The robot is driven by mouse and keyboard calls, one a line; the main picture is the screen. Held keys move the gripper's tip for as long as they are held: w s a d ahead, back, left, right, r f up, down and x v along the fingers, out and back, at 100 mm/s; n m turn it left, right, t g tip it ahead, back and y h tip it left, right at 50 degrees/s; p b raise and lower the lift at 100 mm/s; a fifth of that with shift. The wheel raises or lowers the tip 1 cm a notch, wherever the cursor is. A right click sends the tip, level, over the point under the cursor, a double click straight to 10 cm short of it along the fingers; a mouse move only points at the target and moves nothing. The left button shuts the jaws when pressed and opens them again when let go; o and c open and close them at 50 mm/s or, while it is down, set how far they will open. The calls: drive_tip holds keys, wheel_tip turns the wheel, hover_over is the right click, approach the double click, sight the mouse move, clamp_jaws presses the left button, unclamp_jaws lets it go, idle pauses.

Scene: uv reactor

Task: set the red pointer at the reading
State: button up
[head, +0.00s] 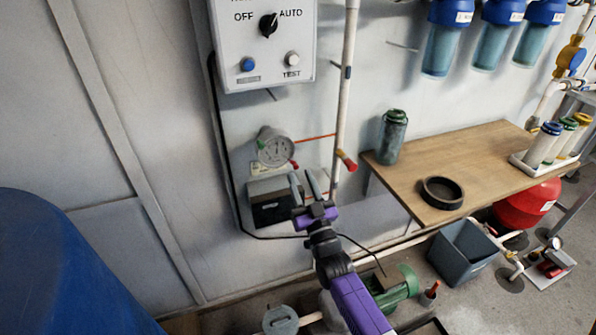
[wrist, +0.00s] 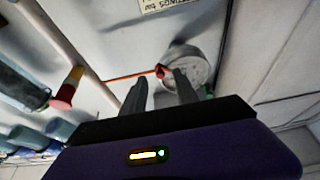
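A round pressure gauge (head: 274,147) with a pale dial is on the wall, below the control box. It also shows in the wrist view (wrist: 194,62), partly behind one finger. A small red piece (wrist: 160,70) sits at the gauge's rim; in the head view it shows at the lower right of the dial (head: 294,165). I cannot tell the pointer's position or the reading on the dial. My gripper (head: 301,173) is open and empty, in front of and below the gauge. In the wrist view its fingers (wrist: 160,80) are apart, with the red piece seen between their tips.
The control box (head: 265,65) hangs above. A pipe with a red and yellow end (head: 346,160) is right of the gauge. A dark-fronted box (head: 270,208) is below it. A wooden bench (head: 480,160) with a jar (head: 391,137) stands right; a blue drum (head: 60,270) fills the lower left.

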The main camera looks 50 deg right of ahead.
sight(295, 166)
drive_tip(key=shift+x, duration=1.4)
clamp_jaws()
idle(0.4)
